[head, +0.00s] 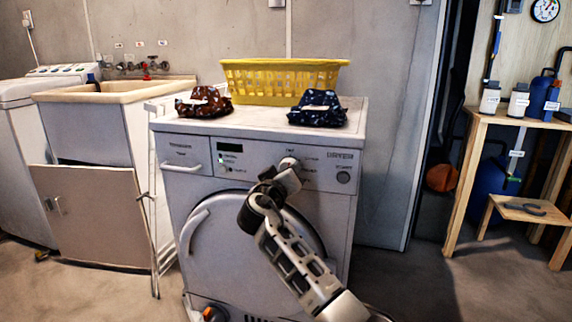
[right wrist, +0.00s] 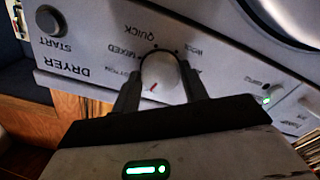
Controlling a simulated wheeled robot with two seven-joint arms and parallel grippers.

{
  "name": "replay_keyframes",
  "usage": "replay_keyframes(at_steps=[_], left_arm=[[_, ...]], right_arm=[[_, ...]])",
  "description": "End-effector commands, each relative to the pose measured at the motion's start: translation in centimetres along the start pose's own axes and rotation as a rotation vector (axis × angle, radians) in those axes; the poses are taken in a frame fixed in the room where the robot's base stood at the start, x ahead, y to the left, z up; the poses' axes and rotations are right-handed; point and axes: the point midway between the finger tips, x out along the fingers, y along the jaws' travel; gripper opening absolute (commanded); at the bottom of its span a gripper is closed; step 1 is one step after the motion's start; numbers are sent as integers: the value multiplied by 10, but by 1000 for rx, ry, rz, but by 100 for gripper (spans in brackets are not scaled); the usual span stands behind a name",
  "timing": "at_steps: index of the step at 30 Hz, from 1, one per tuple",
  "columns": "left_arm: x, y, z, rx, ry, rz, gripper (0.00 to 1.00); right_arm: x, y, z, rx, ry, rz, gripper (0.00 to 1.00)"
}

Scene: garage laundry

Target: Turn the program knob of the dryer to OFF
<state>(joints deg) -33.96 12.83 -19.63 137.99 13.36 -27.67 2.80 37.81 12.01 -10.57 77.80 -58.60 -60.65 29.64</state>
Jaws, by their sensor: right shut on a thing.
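The dryer (head: 262,235) is a white front-loader with a round door. Its program knob (right wrist: 165,70) is a pale round dial with a small red mark on its face. My right gripper (head: 287,166) is at the knob, with one finger on either side of it in the right wrist view (right wrist: 161,82). It is shut on the knob. That view shows the panel upside down. The red mark points down and left there, just below the COTTON label. MIXED, QUICK and WOOL are printed around the dial. The label below the knob is hidden by my gripper. My left gripper is not in view.
A yellow basket (head: 283,82) and two dark patterned cloth bundles, brown (head: 203,102) and blue (head: 318,109), sit on the dryer top. The start button (right wrist: 50,21) is beside the knob. A sink cabinet (head: 100,215) stands left, a wooden bench (head: 478,180) right.

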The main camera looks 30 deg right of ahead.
Motion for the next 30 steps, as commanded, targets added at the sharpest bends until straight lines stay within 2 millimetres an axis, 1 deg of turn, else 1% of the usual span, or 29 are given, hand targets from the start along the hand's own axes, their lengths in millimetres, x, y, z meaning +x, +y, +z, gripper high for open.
replay_keyframes(at_steps=[1, 6, 12, 19, 25, 30], left_arm=[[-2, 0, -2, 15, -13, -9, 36], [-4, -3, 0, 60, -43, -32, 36], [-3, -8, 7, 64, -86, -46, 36], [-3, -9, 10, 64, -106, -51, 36], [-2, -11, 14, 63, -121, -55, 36], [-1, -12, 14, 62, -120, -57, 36]], right_arm=[[0, 2, -2, -38, -3, -2, 21], [0, 1, -2, -154, -3, -1, 21], [0, 1, -1, -249, -2, -1, 21], [0, 1, 0, -300, -1, 0, 21], [0, 0, 1, -310, -1, 0, 21], [0, 0, 1, -309, -1, 0, 21]])
